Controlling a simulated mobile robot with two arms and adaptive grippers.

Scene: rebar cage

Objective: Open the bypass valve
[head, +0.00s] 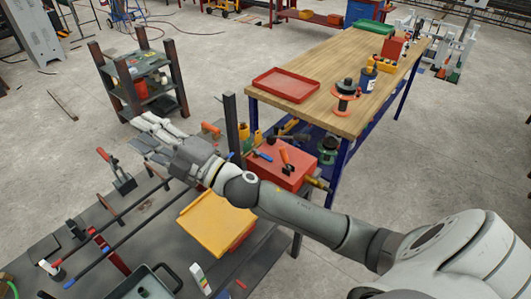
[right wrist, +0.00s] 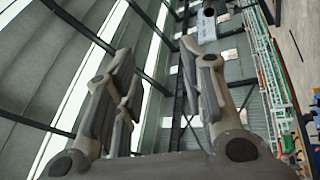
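I cannot make out a clearly identifiable bypass valve in either view. At the back right of the head view stands a white pipe-like frame (head: 455,48) with small coloured parts, too small to tell what they are. My right gripper (head: 152,132) reaches to the left above the far side of the dark workbench. In the right wrist view its fingers (right wrist: 160,95) are spread apart with nothing between them. That view looks up at the roof and walls. My left gripper is not in view.
A wooden table (head: 330,75) holds a red tray (head: 286,84). A cart (head: 143,85) stands behind. Concrete floor is open at right.

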